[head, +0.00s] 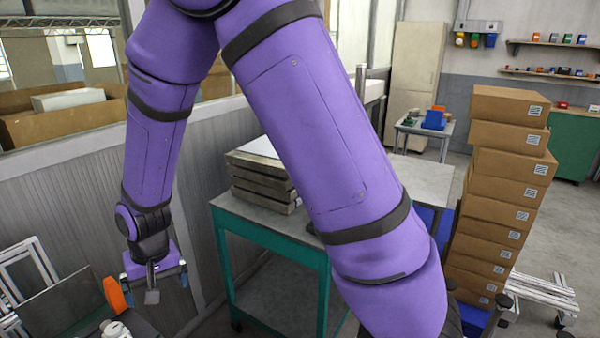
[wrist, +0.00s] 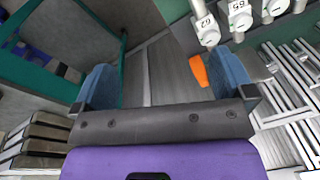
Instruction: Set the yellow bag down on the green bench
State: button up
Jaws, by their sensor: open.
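I see no yellow bag in either view. The green bench (head: 262,222), a grey-topped table with a green frame, stands in the middle of the head view, partly hidden by my purple arm. Its green frame also shows at the upper left of the wrist view (wrist: 122,65). My gripper (head: 155,291) hangs pointing down, left of the bench and apart from it.
A stack of grey slabs (head: 262,178) occupies the bench's left part. An orange piece (head: 115,298) and white numbered bottles (wrist: 240,14) are close to my gripper. White metal frames (wrist: 285,85) lie at the wrist view's right. Stacked cardboard boxes (head: 495,205) stand right of the bench.

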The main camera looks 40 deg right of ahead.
jog(key=s+d+r+t, duration=0.1)
jog(key=s+d+r, duration=0.2)
jog(key=d+r, duration=0.5)
jog(key=s+d+r+t, duration=0.1)
jog(key=s+d+r, duration=0.25)
jog(key=r, duration=0.75)
jog(key=s+d+r, duration=0.2)
jog(key=s, duration=0.3)
jog(key=s+d+r+t, duration=0.1)
jog(key=s+d+r, duration=0.2)
jog(key=s, duration=0.2)
jog(key=s+d+r+n+t+h, duration=0.1)
jog(key=s+d+r, duration=0.2)
jog(key=s, duration=0.3)
jog(key=shift+d+r, duration=0.25)
